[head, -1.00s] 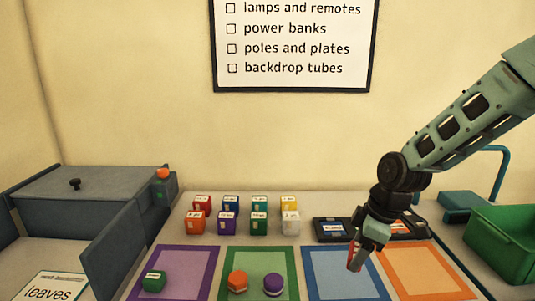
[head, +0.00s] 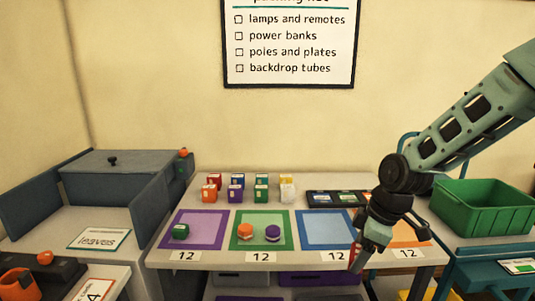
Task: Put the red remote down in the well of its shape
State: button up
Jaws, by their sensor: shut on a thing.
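My gripper (head: 358,256) points down at the right, in front of the edge between the blue and orange mats in the picture. It is shut on the red remote (head: 355,259), which shows only as a small narrow red piece at the fingertips. A dark tray (head: 313,198) with recesses lies at the back right of the table, behind the blue mat. Bluish and green pieces show in it. My arm hides its right part, and I cannot make out the shape of any well.
The table bears purple (head: 207,238), green (head: 288,240), blue (head: 322,230) and orange (head: 420,238) mats. A green block and two round pieces lie on the first two. Several coloured blocks (head: 236,192) stand behind.

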jog(key=shift+s, duration=0.4)
jog(key=shift+f, duration=0.3)
jog(key=shift+w+f+m, duration=0.15)
jog(key=shift+f+m, duration=0.25)
jog(key=shift+f, duration=0.05)
jog(key=shift+d+f+m, duration=0.2)
jog(key=shift+f+m, duration=0.3)
jog(key=shift+f, duration=0.15)
jog(key=s+d+f+m+t+h, duration=0.1)
jog(key=s+d+f+m, duration=0.1)
jog(key=d+f+m, duration=0.3)
jog(key=s+d+f+m+t+h+p, duration=0.1)
jog(key=s+d+f+m+h, duration=0.1)
jog(key=d+f+m, duration=0.4)
jog(key=shift+s+d+f+m, duration=0.25)
jog(key=shift+s+f, duration=0.55)
jog(key=shift+f, duration=0.6)
